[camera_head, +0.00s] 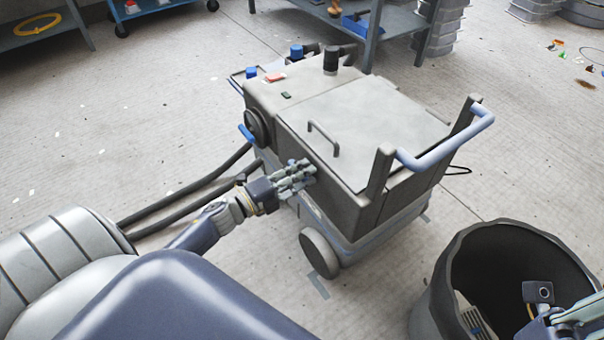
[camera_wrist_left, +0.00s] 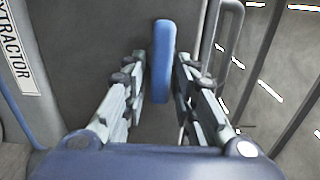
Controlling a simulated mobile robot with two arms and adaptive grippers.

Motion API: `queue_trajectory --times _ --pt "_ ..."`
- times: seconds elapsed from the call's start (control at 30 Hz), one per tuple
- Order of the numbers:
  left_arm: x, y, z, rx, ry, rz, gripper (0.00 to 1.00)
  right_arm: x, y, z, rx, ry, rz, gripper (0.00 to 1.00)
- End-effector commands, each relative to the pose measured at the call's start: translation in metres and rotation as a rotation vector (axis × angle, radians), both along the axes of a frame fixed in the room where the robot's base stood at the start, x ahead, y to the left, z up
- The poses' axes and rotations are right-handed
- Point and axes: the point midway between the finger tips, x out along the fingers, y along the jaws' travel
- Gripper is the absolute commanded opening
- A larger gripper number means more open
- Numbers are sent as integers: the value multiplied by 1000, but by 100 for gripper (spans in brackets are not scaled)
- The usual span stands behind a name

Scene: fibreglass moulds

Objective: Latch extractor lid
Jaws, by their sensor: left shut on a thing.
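The extractor (camera_head: 260,130) is a grey wheeled machine in the middle of the head view. Its pale grey lid (camera_head: 375,120) lies flat on top and looks closed, with a bar handle (camera_head: 323,138). My left gripper (camera_head: 306,172) is at the extractor's near side, just below the lid's edge. In the left wrist view a blue latch handle (camera_wrist_left: 163,60) stands upright between the fingers of my left gripper (camera_wrist_left: 161,85), which are shut on it. In the head view the fingers hide the latch. My right gripper (camera_head: 572,322) is partly in view at the lower right; its jaws are unclear.
A dark round bin (camera_head: 437,295) stands at the lower right, under my right gripper. The extractor has a blue push handle (camera_head: 450,145) on its right. Dark hoses (camera_head: 190,198) run on the floor at left. A metal table (camera_head: 385,18) stands behind.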

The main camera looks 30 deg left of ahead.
Motion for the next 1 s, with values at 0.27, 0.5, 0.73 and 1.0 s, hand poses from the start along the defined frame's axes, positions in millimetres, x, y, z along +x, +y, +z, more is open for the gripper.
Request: queue_trajectory --times 0.27,0.5,0.73,1.0 --pt "-1 -1 -1 6 0 -2 2 0 0 0 0 -1 0 0" --pt "-1 -1 -1 5 0 -1 35 0 0 0 0 -1 -1 0" --pt "0 0 -1 5 -1 0 35 0 0 1 1 -3 -2 0" --pt "-23 9 -2 6 3 1 35 0 0 1 2 -3 -1 0"
